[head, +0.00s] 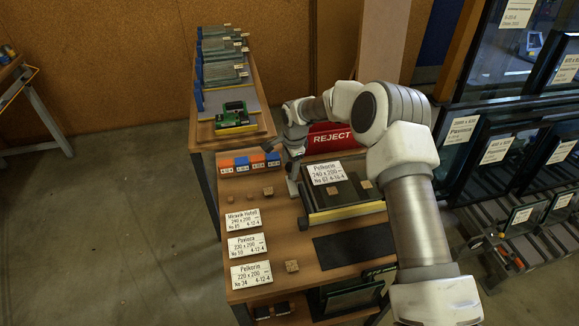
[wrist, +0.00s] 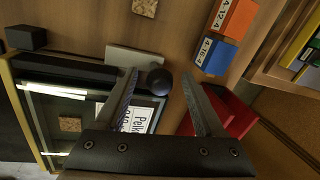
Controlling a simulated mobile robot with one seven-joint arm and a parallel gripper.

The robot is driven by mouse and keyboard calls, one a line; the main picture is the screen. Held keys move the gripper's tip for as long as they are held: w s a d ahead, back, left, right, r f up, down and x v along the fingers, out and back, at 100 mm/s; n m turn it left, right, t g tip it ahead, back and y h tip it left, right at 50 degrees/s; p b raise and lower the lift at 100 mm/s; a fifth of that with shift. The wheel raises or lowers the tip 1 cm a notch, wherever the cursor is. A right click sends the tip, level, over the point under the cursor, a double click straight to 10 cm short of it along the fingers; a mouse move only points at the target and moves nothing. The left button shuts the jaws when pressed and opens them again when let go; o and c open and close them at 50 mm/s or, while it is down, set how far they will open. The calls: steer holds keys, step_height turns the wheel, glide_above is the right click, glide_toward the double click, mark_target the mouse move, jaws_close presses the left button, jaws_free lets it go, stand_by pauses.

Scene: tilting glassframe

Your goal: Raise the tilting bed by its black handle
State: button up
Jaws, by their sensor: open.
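The tilting bed (head: 350,212) lies low on the wooden bench, with a yellowish edge and a labelled glass unit (head: 327,172) on it. In the wrist view the bed's frame (wrist: 32,120) fills the left side. A round black knob, which looks like the black handle (wrist: 158,81), shows near the bed's corner by a pale plate. My gripper (wrist: 160,76) is open, with its fingers to either side of the knob in the picture. I cannot tell how deep the knob sits between them. In the head view my gripper (head: 291,168) is at the bed's far left corner and hides the knob.
A red REJECT bin (head: 331,139) stands behind the bed, close to my right finger in the wrist view. Orange and blue blocks (head: 242,162) line the bench at left. Glass racks (head: 490,140) stand right.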

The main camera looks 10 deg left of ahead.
steer(key=shift+f, duration=0.45)
jaws_close()
stand_by(1.2)
